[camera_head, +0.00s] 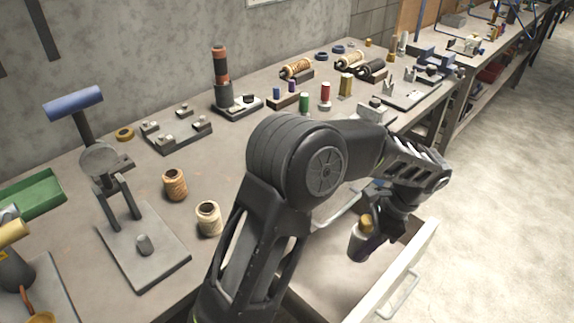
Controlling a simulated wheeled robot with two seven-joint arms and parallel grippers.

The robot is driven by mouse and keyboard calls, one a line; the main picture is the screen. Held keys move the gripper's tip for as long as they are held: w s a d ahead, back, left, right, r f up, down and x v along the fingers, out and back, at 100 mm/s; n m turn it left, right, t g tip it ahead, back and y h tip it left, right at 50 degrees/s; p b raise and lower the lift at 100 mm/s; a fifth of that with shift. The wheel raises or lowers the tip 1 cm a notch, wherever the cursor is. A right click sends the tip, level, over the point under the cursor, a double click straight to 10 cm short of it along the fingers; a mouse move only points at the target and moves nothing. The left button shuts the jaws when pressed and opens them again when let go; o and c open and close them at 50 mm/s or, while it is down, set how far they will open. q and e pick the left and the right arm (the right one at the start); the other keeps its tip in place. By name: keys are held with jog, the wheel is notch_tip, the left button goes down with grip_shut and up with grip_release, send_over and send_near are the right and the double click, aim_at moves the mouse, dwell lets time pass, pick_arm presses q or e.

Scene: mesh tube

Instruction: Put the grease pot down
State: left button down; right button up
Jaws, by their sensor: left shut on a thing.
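The grease pot (360,242) is a small grey cylinder with a brass-coloured top. My left gripper (373,236) is shut on it, with the wrist pointing down. The pot is tilted and appears above the open drawer (418,256), in front of the bench. How far above the drawer floor it is, I cannot tell. My left arm hides part of the drawer and bench, and the fingers are partly hidden in dark shade. My right gripper is not in view.
The workbench (80,190) carries spools (209,218), a grey stand (145,255), coloured cylinders (325,97) and fixtures. The drawer has a light front with a metal handle (400,296). Open floor (500,220) lies to the right.

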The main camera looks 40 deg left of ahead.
pick_arm(q)
jog(key=shift+s, duration=0.15)
jog(key=shift+d, duration=0.1)
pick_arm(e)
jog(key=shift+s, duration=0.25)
